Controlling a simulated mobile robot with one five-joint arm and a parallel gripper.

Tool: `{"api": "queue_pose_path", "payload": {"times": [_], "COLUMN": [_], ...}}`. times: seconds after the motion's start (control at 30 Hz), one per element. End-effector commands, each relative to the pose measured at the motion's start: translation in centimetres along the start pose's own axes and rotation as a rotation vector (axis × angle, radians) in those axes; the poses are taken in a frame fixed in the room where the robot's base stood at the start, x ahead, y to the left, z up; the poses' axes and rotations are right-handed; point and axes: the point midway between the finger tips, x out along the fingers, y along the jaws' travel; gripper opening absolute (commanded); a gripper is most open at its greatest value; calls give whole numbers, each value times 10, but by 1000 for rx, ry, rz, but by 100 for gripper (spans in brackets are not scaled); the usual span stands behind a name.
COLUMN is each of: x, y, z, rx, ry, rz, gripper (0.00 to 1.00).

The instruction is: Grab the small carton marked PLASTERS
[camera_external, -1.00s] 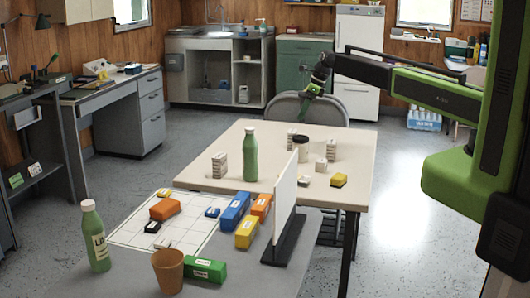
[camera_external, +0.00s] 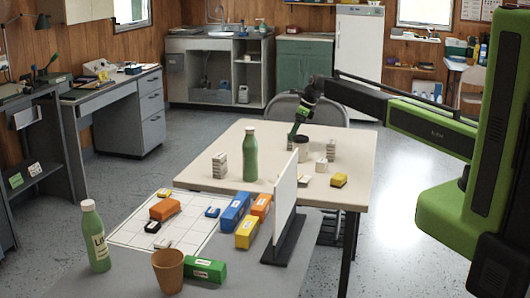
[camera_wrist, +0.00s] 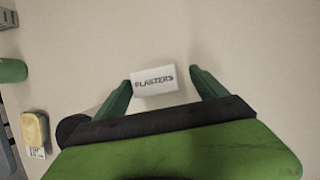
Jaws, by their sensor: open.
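The small white carton marked PLASTERS (camera_wrist: 154,80) lies on the pale table top in the wrist view, its lettering facing the camera. My gripper (camera_wrist: 161,82) is open, with one green finger to the left of the carton and the other to its right. There the carton is too small or hidden to make out.
A white upright panel (camera_external: 285,196) stands in front.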

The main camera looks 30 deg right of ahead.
Motion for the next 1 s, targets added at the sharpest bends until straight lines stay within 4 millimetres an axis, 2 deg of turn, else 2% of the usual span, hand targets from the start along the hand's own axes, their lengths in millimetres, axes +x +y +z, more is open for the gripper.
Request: {"api": "queue_pose_path", "payload": {"times": [0.17, 0.43, 0.7, 1.0], "x": [6, 51, 50, 50], "y": [1, 6, 6, 6], "z": [0, -2, 0, 0], "rx": [0, 1, 0, 0], "ry": [0, 0, 0, 0], "rz": [0, 0, 0, 0], "gripper": [82, 82, 80, 41]}}
